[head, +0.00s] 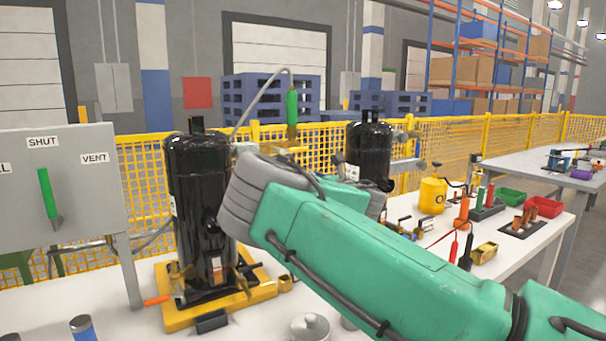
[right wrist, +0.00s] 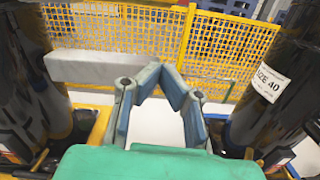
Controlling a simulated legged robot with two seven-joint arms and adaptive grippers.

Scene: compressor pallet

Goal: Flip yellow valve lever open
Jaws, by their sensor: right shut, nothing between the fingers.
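No yellow valve lever can be made out for certain. A small yellow piece (head: 290,150) shows below an upright green handle (head: 292,107), just above my right wrist, and its lower part is hidden. My right gripper (right wrist: 163,72) is shut and empty in the right wrist view, its fingertips meeting between two black compressors. A pale grey bar (right wrist: 95,68) lies just left of the fingers; I cannot tell whether they touch it. In the head view my right forearm and wrist hide the fingers. My left gripper is not in view.
The near black compressor (head: 195,185) stands on a yellow pallet (head: 185,318), close left of my wrist. Another compressor (head: 369,150) stands behind. A grey panel (head: 85,220) labelled SHUT and VENT is at the left. A yellow mesh fence (head: 450,148) runs behind.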

